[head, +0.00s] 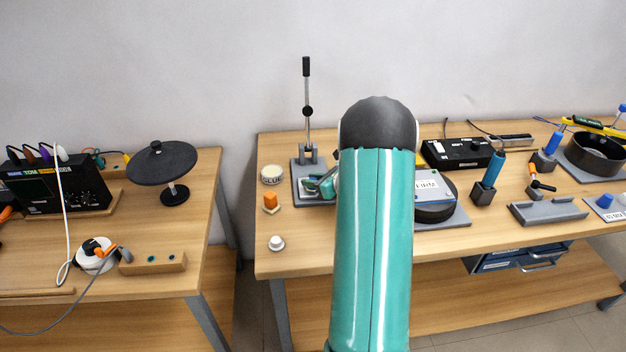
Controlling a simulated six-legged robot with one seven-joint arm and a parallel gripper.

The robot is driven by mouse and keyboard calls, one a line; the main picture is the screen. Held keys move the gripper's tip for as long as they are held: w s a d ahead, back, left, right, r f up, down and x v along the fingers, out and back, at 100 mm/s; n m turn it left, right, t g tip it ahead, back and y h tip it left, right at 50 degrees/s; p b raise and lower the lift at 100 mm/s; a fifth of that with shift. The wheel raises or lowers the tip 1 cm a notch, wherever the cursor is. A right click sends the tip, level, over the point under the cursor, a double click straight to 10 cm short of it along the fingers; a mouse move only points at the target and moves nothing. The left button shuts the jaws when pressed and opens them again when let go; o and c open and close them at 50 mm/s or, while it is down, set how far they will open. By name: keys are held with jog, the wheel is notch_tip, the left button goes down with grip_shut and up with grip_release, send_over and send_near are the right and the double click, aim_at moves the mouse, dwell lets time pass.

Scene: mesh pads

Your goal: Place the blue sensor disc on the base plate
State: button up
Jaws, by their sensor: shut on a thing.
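My gripper (325,188) shows in the head view at the left edge of my teal arm, low over the grey base plate (303,198) of an upright lever stand. My arm hides part of it. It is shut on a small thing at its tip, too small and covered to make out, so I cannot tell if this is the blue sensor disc. I cannot tell whether the held thing touches the plate. No blue disc shows clearly elsewhere.
The stand's tall lever (307,90) rises behind my gripper. A dark round device (437,212) is to the right. A gap separates the left table (215,200).

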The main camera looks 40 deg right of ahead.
jog(key=o, duration=1)
jog(key=shift+s+r, duration=0.15)
jog(key=shift+r, duration=0.05)
jog(key=v, duration=1.2)
jog(key=a+r+n+g+y, duration=0.25)
jog(key=a+r+n, duration=0.4)
jog(key=a, duration=0.65)
jog(key=a+r+n+g+y, duration=0.2)
jog(key=a+r+n+g, duration=0.15)
jog(key=a+n, duration=0.75)
jog(key=shift+s+a+r+n+g+h, duration=0.3)
jog(key=shift+s+a+r+n+h, duration=0.8)
jog(key=shift+s+a+n, duration=1.45)
jog(key=shift+s+a+r+n+g+h, duration=0.3)
jog(key=shift+s+a+r+n+h, duration=0.75)
jog(key=shift+s+a+n, duration=1.5)
jog(key=shift+s+a+r+n+g+h, duration=0.3)
jog(key=shift+s+a+r+n+h, duration=0.45)
jog(key=shift+s+a+n+h, duration=1.35)
